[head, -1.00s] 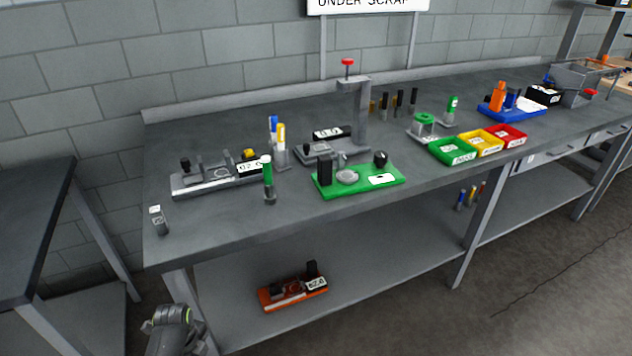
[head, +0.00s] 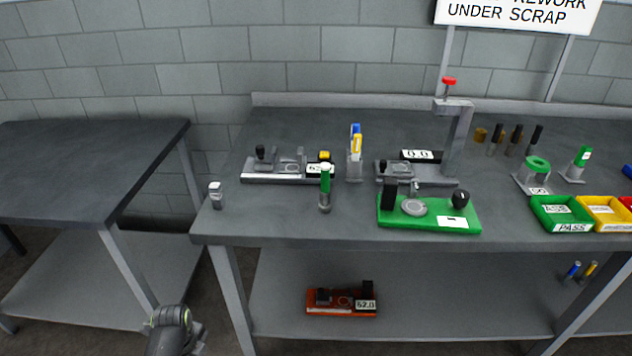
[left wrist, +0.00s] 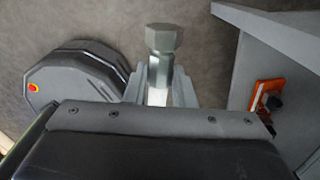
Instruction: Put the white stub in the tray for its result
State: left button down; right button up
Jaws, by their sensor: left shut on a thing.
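My left gripper (left wrist: 162,78) is shut on a pale grey, hex-ended stub (left wrist: 163,40), which sticks out past the fingers in the left wrist view. In the head view my left arm shows low, in front of the bench; the held piece is not clear there. My right gripper is not in view.
A small grey piece with a white top (head: 215,188) stands at the bench's left end. A green-topped tool (head: 325,190), a green fixture (head: 460,225) and a grey gauge (head: 260,178) stand along the bench (head: 275,225). An orange fixture (head: 325,311) lies on the lower shelf.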

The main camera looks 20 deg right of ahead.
aim_at(602, 216)
jog(key=k+l, duration=0.1)
jog(key=l, duration=0.4)
jog(key=k+l, duration=0.1)
jog(key=l, duration=0.45)
jog(key=k+l, duration=0.1)
jog(key=l, duration=0.95)
jog(key=k+l, duration=0.15)
jog(key=l, duration=0.35)
jog(key=k+l, duration=0.1)
jog(key=l, duration=0.45)
jog(key=k+l, duration=0.1)
jog(key=l, duration=0.4)
jog(key=k+l, duration=0.1)
jog(key=l, duration=0.45)
